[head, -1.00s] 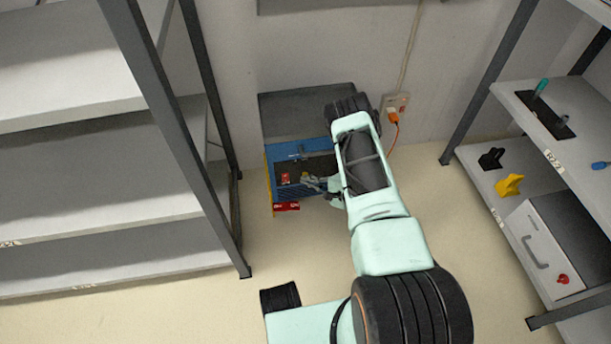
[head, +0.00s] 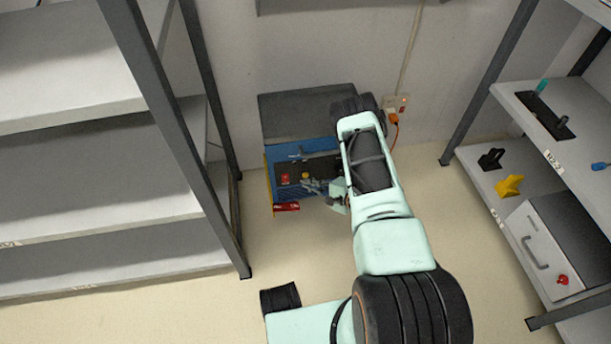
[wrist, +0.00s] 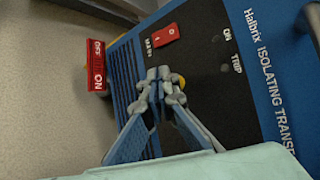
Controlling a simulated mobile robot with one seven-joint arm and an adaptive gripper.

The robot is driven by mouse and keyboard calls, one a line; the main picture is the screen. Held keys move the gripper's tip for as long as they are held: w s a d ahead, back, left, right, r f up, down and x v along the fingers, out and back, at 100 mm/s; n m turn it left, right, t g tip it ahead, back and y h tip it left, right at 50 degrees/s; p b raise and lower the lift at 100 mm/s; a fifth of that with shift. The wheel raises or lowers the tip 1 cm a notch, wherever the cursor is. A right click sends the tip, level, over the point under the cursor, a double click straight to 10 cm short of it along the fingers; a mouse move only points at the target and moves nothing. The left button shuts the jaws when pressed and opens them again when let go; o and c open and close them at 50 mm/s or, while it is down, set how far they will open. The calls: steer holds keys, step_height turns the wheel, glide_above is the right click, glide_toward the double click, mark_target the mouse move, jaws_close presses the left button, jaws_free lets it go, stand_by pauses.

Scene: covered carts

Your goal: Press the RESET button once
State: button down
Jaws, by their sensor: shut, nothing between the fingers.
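The blue unit (head: 284,153) stands on the floor against the wall. In the wrist view its panel (wrist: 205,62) reads "Halbrix ISOLATING TRANS…", with ON and TRIP markings. A red rocker switch (wrist: 165,35) sits beside the word MAIN. A round yellow button (wrist: 178,79) shows partly behind my fingertips; it also shows in the head view (head: 305,176). No RESET label is readable. My gripper (wrist: 159,76) is shut and empty, its tips over the panel beside the yellow button. I cannot tell whether they touch it. In the head view my gripper (head: 312,185) is in front of the panel.
A red OFF/ON piece (wrist: 97,66) juts from the unit's edge. A wall socket with an orange plug (head: 393,117) is to the right. Grey shelves stand left (head: 110,190) and right (head: 480,180). The floor between is mostly clear.

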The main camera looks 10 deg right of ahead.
steer(key=s+p, duration=0.1)
steer(key=s, duration=0.4)
stand_by(0.4)
stand_by(0.7)
